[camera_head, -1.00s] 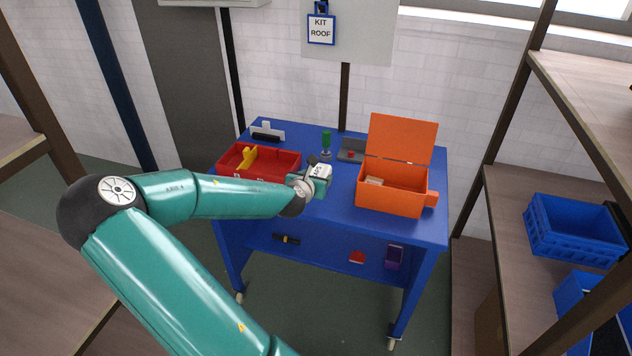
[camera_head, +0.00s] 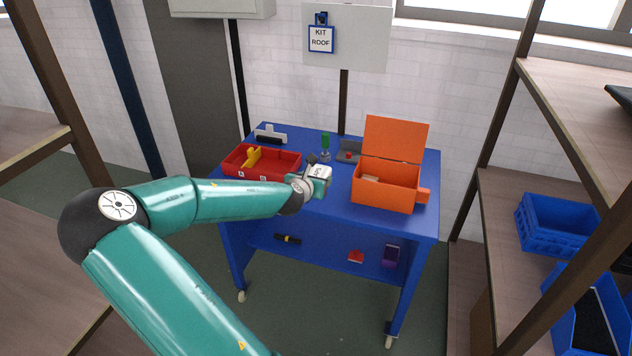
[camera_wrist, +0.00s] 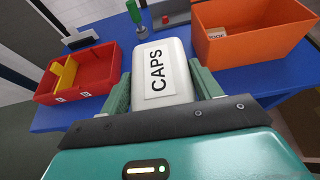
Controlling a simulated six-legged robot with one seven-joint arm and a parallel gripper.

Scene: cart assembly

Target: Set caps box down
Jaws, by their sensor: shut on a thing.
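The white caps box (camera_wrist: 160,72), with a label reading CAPS, sits between the two fingers of my gripper (camera_wrist: 158,92) in the wrist view. My gripper is shut on it, one finger on each side. In the head view the caps box (camera_head: 319,172) is at the end of my arm, over the front part of the blue cart top (camera_head: 335,196). It lies between the red tray and the orange box. I cannot tell whether its underside touches the cart top.
A red tray (camera_head: 285,171) with a yellow divider is to the left. An open orange box (camera_head: 385,197) is to the right. A green-handled tool (camera_head: 326,143) and a grey tray (camera_head: 350,157) with a red item stand behind. Shelves with blue crates (camera_head: 556,240) are at far right.

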